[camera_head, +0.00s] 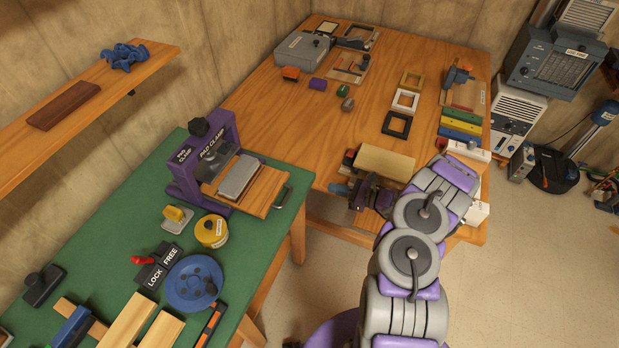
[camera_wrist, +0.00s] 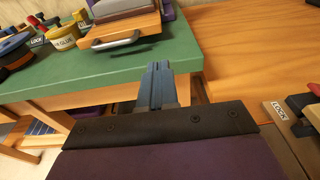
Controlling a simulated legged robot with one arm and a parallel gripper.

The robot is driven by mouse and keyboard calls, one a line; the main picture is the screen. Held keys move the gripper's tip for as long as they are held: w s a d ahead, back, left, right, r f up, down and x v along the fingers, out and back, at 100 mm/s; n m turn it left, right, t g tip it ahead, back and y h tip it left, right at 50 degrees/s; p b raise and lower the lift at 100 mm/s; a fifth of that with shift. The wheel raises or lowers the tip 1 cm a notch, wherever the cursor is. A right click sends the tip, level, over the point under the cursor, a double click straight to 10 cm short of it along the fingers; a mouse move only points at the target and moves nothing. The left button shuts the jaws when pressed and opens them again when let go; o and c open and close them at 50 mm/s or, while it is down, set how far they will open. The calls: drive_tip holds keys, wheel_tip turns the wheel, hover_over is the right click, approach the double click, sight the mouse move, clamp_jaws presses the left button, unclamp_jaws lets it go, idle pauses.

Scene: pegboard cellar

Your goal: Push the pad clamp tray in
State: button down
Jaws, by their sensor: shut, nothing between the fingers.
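The purple pad clamp (camera_head: 187,170) stands on the green bench. Its wooden tray (camera_head: 262,197) sticks out to the right, bearing a grey pad (camera_head: 239,177). A metal handle (camera_head: 282,197) is on the tray's outer end, near the bench edge. In the wrist view the tray (camera_wrist: 125,30) and its handle (camera_wrist: 115,41) are at the top, beyond my fingers. My gripper (camera_head: 338,188) is right of the handle, apart from it, past the bench edge. In the wrist view my gripper (camera_wrist: 156,70) is shut and empty. The clamp's inside is partly hidden.
The wooden table (camera_head: 340,120) behind holds several frames and a tan block (camera_head: 384,162) near my gripper.

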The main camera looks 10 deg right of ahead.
drive_tip(key=r+p, duration=0.1)
drive_tip(key=r, duration=0.1)
drive_tip(key=g+h, duration=0.1)
approach(296, 187)
wheel_tip(296, 187, up, 2)
drive_tip(key=a, duration=0.2)
drive_tip(key=w+a, duration=0.1)
drive_tip(key=w, duration=0.1)
drive_tip(key=w+a+f, duration=0.1)
drive_tip(key=w+a, duration=0.1)
drive_tip(key=shift+w+a, duration=0.15)
drive_tip(key=shift+a, duration=0.05)
drive_tip(key=shift+w+a+b, duration=0.35)
drive_tip(key=shift+w+a, duration=0.15)
drive_tip(key=shift+a, duration=0.05)
drive_tip(key=shift+w+a+r+h, duration=0.15)
drive_tip(key=shift+a+h, duration=0.15)
drive_tip(key=shift+a, duration=0.5)
drive_tip(key=shift+d, duration=0.1)
